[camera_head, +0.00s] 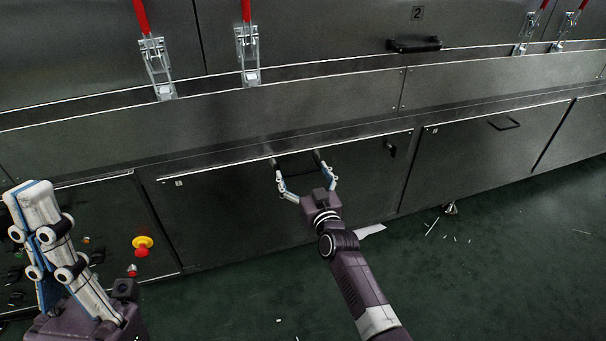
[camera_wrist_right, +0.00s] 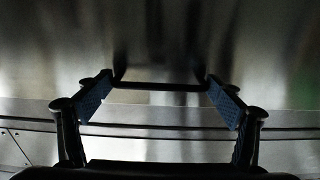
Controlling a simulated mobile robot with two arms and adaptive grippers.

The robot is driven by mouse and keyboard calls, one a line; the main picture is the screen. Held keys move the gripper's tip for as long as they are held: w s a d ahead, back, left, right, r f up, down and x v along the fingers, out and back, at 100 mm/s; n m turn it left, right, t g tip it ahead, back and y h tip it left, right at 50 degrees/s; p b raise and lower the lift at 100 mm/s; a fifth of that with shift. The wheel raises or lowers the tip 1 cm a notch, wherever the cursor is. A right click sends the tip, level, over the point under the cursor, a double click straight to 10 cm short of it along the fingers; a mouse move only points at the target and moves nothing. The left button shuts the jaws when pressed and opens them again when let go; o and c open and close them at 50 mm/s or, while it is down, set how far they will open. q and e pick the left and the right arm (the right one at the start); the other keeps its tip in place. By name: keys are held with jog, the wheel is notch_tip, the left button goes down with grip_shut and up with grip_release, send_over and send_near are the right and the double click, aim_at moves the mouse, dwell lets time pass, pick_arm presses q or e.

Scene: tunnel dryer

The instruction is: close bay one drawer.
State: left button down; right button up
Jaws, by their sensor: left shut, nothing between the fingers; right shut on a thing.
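The bay one drawer front (camera_head: 225,205) is a wide dark metal panel low on the dryer, with a small label at its upper left. Its pull handle (camera_head: 301,176) is a dark bar near the top middle; the bar also shows in the right wrist view (camera_wrist_right: 160,87). My right gripper (camera_head: 304,172) has one finger at each end of this handle and is shut on it. Whether a gap stands behind the drawer front is hard to tell. My left gripper (camera_head: 32,190) is shut and empty, raised at the far left, away from the handle.
A neighbouring panel with its own handle (camera_head: 504,123) lies to the right. A control panel with a red emergency button (camera_head: 142,245) is at lower left. Red-handled latches (camera_head: 157,70) line the upper dryer. The green floor (camera_head: 480,270) has scattered scraps.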

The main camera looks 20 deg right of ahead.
jog(key=o, duration=1.4)
jog(key=shift+w+d+r, duration=0.15)
jog(key=shift+d, duration=0.05)
jog(key=shift+o, duration=0.2)
jog(key=shift+a, duration=0.1)
jog(key=shift+s+f, duration=0.2)
jog(key=shift+s, duration=0.2)
jog(key=s, duration=1.1)
jog(key=shift+d, duration=0.25)
jog(key=shift+r, duration=0.1)
